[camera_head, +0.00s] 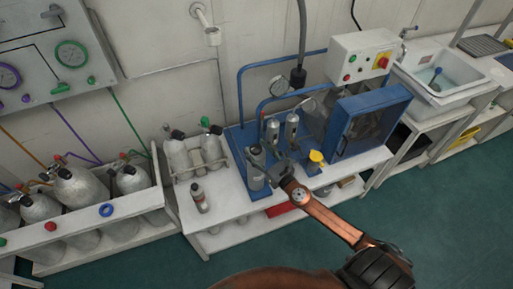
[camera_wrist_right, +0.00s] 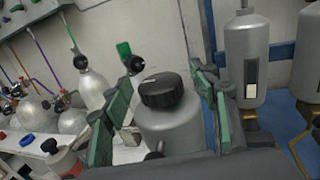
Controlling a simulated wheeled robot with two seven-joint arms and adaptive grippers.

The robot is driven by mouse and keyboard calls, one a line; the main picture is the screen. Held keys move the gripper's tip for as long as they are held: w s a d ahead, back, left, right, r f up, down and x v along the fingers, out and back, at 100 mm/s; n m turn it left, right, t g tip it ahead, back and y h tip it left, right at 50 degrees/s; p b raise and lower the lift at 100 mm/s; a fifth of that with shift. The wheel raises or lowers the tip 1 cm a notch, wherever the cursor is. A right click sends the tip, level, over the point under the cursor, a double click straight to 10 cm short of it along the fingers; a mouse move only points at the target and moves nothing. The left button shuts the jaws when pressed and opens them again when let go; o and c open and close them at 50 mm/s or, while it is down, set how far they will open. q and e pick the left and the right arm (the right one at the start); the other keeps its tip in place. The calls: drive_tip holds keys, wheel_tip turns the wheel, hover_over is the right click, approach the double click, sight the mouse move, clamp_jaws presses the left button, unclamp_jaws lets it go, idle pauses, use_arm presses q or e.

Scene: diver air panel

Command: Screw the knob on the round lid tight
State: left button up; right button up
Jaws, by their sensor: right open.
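A black ribbed knob (camera_wrist_right: 162,90) with a white mark sits on the rounded top of a grey cylinder (camera_wrist_right: 170,130) in the right wrist view. In the head view this appears to be the grey canister (camera_head: 255,172) at the front of the blue stand. My right gripper (camera_head: 279,173) is beside it, at its right. In the right wrist view its green-padded fingers (camera_wrist_right: 160,82) are spread on either side of the knob, with gaps. Nothing is held. I cannot tell whether the knob sits flush. My left gripper is not in view.
Two silver cylinders (camera_head: 281,131) stand behind on the blue stand (camera_head: 237,147). A blue cabinet (camera_head: 370,118) and a yellow-topped item (camera_head: 316,157) are to the right. A small grey bottle (camera_head: 199,197) stands on the white bench (camera_head: 232,205), whose front left is mostly free.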

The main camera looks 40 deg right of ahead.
drive_tip(key=shift+w, duration=0.35)
drive_tip(key=shift+c, duration=0.6)
